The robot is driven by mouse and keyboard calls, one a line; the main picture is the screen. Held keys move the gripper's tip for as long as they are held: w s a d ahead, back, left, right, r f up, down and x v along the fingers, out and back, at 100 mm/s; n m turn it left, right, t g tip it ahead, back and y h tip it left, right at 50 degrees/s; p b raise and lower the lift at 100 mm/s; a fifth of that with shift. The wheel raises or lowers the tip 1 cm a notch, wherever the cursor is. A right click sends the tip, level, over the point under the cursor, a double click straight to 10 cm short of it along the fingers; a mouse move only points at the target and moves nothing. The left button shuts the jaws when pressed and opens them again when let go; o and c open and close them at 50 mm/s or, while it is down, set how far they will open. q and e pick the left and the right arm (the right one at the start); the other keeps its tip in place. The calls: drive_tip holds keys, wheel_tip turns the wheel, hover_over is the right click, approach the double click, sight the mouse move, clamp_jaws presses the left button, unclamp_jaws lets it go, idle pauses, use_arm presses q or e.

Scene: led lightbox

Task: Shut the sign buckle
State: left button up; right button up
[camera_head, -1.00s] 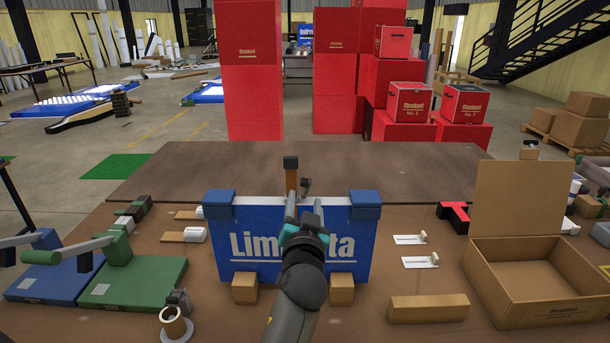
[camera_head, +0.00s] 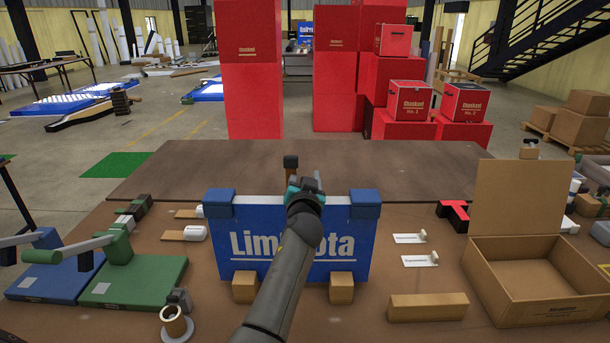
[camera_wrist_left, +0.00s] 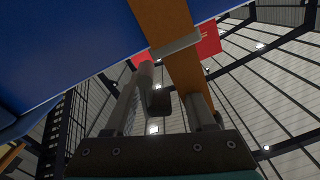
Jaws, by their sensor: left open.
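The blue sign (camera_head: 240,255) with white lettering stands upright on two wooden blocks, with blue caps on its top corners. A brown strap (camera_head: 291,174) with a dark end rises behind the middle of its top edge. My left gripper (camera_head: 305,184) is at the sign's top middle, beside the strap, and hides the buckle there. In the left wrist view the gripper (camera_wrist_left: 163,108) is open below the blue sign and the orange-brown strap (camera_wrist_left: 178,60). A grey buckle bar (camera_wrist_left: 176,45) crosses the strap, and a dark lever piece (camera_wrist_left: 160,101) shows between the fingers. My right gripper is out of view.
Green (camera_head: 140,282) and blue (camera_head: 50,280) bases with levers stand at left. An open cardboard box (camera_head: 484,289) is at right, with a wooden block (camera_head: 428,307) and small labelled cards nearer the sign. The brown board (camera_head: 400,165) behind the sign is clear.

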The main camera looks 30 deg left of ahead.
use_arm(q)
drive_tip(key=shift+w+a, duration=0.1)
drive_tip(key=shift+w, duration=0.05)
clamp_jaws()
idle(0.4)
